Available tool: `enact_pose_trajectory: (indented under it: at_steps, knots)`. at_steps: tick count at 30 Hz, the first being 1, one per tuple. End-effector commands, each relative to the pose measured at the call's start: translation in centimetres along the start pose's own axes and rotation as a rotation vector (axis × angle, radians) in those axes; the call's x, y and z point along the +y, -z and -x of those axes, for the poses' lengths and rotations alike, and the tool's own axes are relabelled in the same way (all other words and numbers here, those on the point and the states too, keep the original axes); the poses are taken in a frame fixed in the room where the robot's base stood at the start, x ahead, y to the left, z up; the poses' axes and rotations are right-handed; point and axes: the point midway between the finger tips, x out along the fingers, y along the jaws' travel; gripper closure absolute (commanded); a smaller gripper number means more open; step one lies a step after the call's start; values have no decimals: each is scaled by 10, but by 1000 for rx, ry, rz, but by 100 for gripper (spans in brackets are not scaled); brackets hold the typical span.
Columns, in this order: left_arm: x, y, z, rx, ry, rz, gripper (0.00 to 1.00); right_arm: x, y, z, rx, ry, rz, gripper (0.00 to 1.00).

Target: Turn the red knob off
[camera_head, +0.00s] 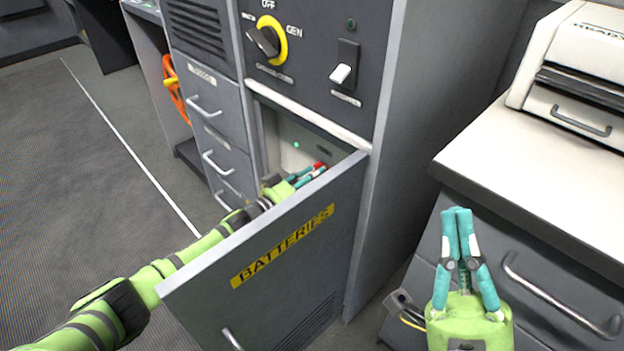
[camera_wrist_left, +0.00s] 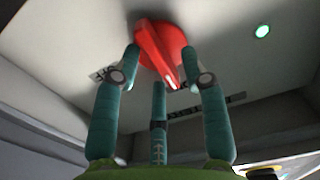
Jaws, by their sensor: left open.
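The red knob (camera_wrist_left: 160,50) sits on a pale panel inside the battery compartment, with a raised grip and a white mark at one end. In the head view only a bit of the red knob (camera_head: 319,166) shows, behind my gripper. In the head view my left gripper (camera_head: 306,178) reaches into the compartment behind the open door. My right gripper (camera_head: 458,215) points up at the lower right, its fingertips close together with nothing between them.
The open BATTERIES door (camera_head: 270,255) stands in front of my left arm. Above the compartment are a black selector with a yellow ring (camera_head: 268,40) and a white switch (camera_head: 341,73). A white counter (camera_head: 540,170) with a printer (camera_head: 580,75) is at the right.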

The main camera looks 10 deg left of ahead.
Motion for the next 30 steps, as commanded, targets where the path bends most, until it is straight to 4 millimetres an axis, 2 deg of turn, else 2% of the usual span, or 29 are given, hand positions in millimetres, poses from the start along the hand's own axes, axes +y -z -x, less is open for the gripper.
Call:
enact_pose_trajectory:
  at_steps: [5, 8, 9, 19, 26, 30]
  knots:
    - [0, 0, 0, -1, 0, 0, 56, 0, 0, 0, 0, 0, 0, 100]
    - [0, 0, 0, 0, 0, 0, 92, 0, 0, 0, 0, 0, 0, 100]
    - [0, 0, 0, -1, 0, 0, 100, 0, 0, 0, 0, 0, 0, 100]
    - [0, 0, 0, -1, 0, -13, 100, 0, 0, 0, -2, 0, 0, 100]
    - [1, -1, 0, -1, 0, -99, 100, 0, -1, -2, -13, 1, 3, 100]
    - [2, -1, 0, -1, 1, -200, 100, 2, -14, -1, -84, -5, 2, 100]
